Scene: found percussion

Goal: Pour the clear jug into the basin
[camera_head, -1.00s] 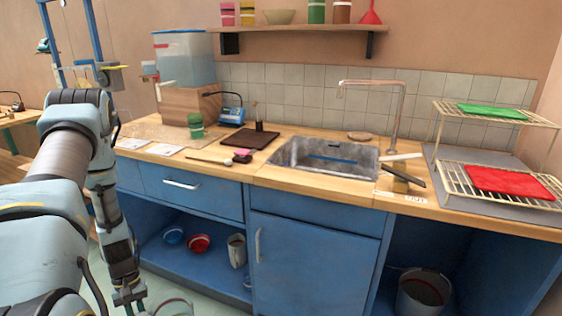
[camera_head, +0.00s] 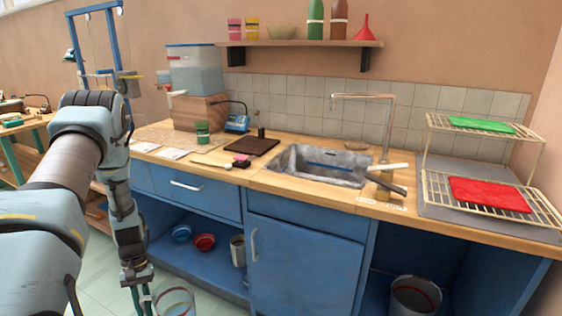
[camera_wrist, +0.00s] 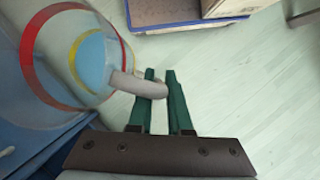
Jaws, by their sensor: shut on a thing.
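The clear jug (camera_head: 176,303) has a red band and is partly cut off by the bottom edge of the head view. In the wrist view the clear jug (camera_wrist: 60,50) shows red and yellow bands and a light blue inside; whether that is liquid is hard to tell. My gripper (camera_wrist: 158,80) is shut on its handle (camera_wrist: 138,84), with the green fingers on either side. In the head view my gripper (camera_head: 146,300) hangs low in front of the blue cabinets. The grey metal basin (camera_head: 286,168) is sunk in the counter, with a blue strip inside.
A tall tap (camera_head: 388,125) stands behind the basin. A wire rack (camera_head: 435,190) with red and green cloths is to the right. A water tank (camera_head: 192,70) on a wooden block stands left. Pale floor (camera_wrist: 240,90) is open beside the jug.

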